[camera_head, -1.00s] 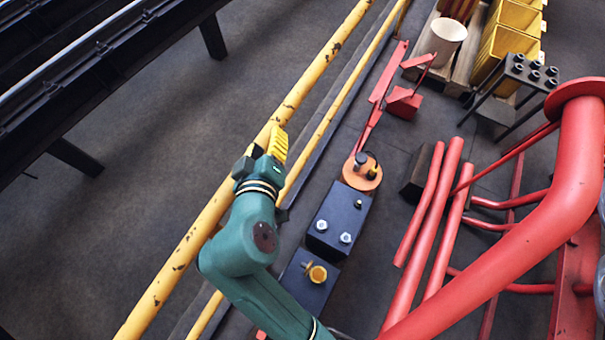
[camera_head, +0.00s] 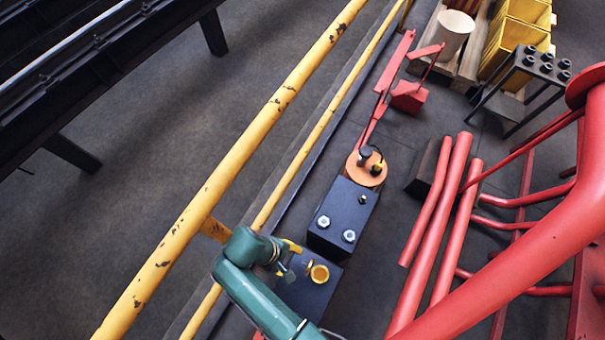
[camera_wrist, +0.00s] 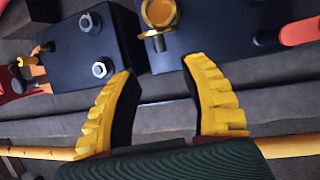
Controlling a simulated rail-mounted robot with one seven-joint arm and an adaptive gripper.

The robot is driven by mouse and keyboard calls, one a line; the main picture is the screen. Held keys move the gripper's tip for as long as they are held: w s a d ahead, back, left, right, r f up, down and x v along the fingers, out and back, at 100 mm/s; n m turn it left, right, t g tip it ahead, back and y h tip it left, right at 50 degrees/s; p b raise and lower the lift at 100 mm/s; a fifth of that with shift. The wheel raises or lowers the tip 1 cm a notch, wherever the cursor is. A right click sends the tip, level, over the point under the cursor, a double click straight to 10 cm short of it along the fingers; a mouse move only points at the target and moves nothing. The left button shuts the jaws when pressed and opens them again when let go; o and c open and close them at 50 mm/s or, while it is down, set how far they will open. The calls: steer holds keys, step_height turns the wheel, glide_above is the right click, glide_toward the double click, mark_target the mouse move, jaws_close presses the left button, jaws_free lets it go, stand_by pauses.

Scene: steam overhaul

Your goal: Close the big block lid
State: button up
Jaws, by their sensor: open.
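A dark blue-black block (camera_head: 340,205) with two silver hex nuts and a smaller fitting on top stands beside the yellow rail. A second dark block (camera_head: 300,298) is just nearer, with a round brass fitting (camera_head: 319,272) on its top. In the wrist view the first block (camera_wrist: 72,55) is at upper left and the brass fitting (camera_wrist: 158,14) is at top centre, with a small bolt under it. I cannot tell which part is the lid. My gripper (camera_head: 288,258) is at the left edge of the second block; in the wrist view its yellow fingers (camera_wrist: 160,72) are apart with nothing between them.
The yellow rail (camera_head: 240,150) runs along the left. Red pipes (camera_head: 440,230) lie to the right. An orange disc (camera_head: 366,170) and a red lever frame (camera_head: 385,85) are beyond the blocks. A black rack (camera_head: 525,80) and yellow crates (camera_head: 520,30) are farther back.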

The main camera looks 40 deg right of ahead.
mark_target(303, 264)
steer(key=b+x, duration=0.3)
steer(key=x, duration=0.5)
steer(key=shift+s+f, duration=0.15)
steer(key=shift+f, duration=0.1)
steer(key=shift+c, duration=0.3)
jaws_close()
